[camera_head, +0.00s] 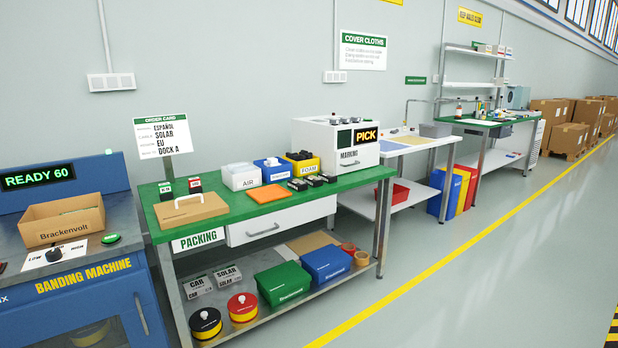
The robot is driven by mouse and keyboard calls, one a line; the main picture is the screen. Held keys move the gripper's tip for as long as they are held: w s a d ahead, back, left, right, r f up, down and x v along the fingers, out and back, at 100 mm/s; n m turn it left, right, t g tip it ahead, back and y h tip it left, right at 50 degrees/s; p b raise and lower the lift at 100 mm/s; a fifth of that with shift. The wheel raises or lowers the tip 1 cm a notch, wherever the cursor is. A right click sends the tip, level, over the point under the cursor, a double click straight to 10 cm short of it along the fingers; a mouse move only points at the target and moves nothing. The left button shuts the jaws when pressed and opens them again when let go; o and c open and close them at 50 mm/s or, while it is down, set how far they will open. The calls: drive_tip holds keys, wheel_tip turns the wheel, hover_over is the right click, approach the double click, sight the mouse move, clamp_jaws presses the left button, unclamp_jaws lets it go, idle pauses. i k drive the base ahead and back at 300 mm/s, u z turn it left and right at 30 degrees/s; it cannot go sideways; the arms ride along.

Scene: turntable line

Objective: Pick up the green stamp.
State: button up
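No object can be clearly made out as a green stamp at this size. On the green packing table (240,213), a small dark block with a green-and-white face (166,191) stands at the back left. A similar dark block with a red-and-white face (195,185) stands just right of it. Several small black items (315,181) lie near the middle right of the tabletop; their details are too small to tell. My gripper is not in view.
A cardboard lid with a handle (189,208), an orange pad (270,193) and white, blue and yellow bins crowd the tabletop. A white marking machine (318,140) stands at its right end. The blue banding machine (90,285) is at left. The floor right is clear.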

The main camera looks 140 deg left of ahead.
sight(165, 192)
drive_tip(key=u, duration=5.45)
drive_tip(key=i, duration=0.85)
drive_tip(key=u, duration=0.45)
drive_tip(key=i, duration=1.1)
